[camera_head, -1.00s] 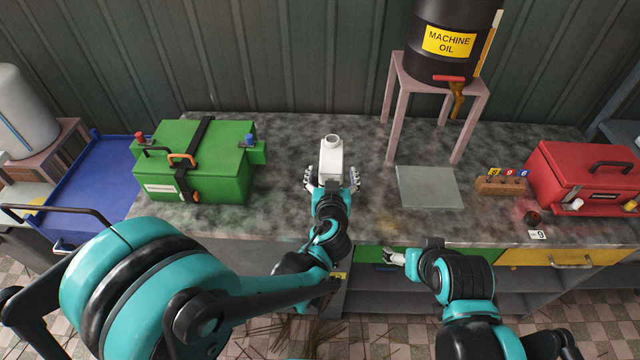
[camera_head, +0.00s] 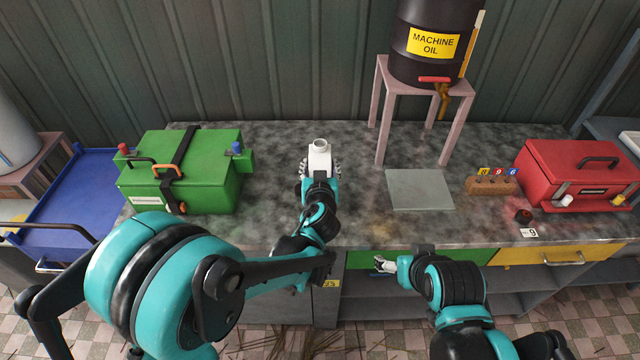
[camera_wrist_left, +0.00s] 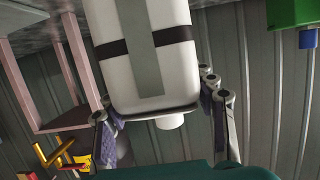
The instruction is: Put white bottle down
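The white bottle (camera_head: 319,160) stands upright on the far middle part of the grey workbench, with its open neck up. In the left wrist view its white body (camera_wrist_left: 120,75) fills the upper middle, with a grey strip and a dark band across it. My left gripper (camera_head: 320,170) has one finger on each side of the bottle. In the left wrist view a narrow gap shows beside the right-hand finger; the left-hand finger overlaps the bottle's edge. The fingers look open around it. My right gripper (camera_head: 384,266) is low at the bench's front edge; its fingers are too small to judge.
A green box (camera_head: 205,190) stands left of the bottle on the workbench (camera_head: 285,145). To the right are a grey plate (camera_head: 419,190), the stand (camera_head: 383,130) under the machine oil barrel (camera_head: 428,65), a wooden block (camera_head: 490,186) and a red box (camera_head: 575,170). Bench around the bottle is clear.

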